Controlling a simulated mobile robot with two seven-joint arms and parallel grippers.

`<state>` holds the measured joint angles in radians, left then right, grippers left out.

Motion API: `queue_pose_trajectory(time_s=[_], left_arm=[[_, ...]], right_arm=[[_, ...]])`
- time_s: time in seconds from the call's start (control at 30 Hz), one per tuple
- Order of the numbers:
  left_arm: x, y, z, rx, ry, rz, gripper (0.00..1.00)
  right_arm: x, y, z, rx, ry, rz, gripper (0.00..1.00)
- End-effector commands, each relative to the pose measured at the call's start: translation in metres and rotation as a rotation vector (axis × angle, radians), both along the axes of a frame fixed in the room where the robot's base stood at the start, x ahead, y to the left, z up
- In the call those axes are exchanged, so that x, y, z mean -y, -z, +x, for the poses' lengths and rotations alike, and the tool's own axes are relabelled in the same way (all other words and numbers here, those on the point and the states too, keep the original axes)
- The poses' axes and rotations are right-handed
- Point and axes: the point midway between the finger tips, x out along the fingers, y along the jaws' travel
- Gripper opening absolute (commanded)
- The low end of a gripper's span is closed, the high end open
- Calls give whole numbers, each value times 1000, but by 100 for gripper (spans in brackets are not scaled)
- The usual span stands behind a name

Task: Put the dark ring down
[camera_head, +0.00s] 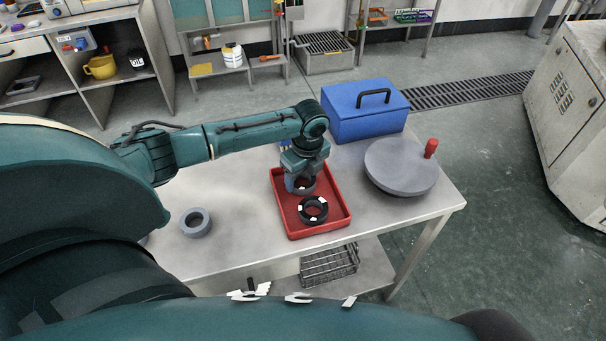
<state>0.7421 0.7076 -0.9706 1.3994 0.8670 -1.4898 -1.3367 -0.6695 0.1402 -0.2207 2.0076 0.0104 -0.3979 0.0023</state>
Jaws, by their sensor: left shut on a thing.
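My left gripper (301,178) points down over the far part of the red tray (334,220). It is shut on a dark ring (305,188), which is partly hidden by the fingers. I cannot tell whether this ring touches the tray floor or is just above it. A second ring (313,217), black with white marks, lies flat in the near part of the tray, close to the held one. My right gripper is out of view.
A grey ring (196,223) lies on the table (240,230) to the left. The tabletop left of the tray is mostly clear.

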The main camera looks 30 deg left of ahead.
Motion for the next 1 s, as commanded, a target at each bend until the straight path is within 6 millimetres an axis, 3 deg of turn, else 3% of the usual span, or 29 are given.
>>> queue_pose_trajectory(time_s=[0.37, 0.4, 0.6, 0.87, 1.0], left_arm=[[0, 4, 1, 2, -1, 0, 35], [-1, 4, 1, 2, -1, 2, 66], [0, 4, 1, 1, 0, 1, 82], [0, 3, 1, 2, 0, 0, 84], [1, -7, 1, 5, 2, -1, 84]], right_arm=[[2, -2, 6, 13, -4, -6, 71], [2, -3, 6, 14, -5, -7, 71], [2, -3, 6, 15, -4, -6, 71], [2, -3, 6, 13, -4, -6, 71], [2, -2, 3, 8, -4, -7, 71]])
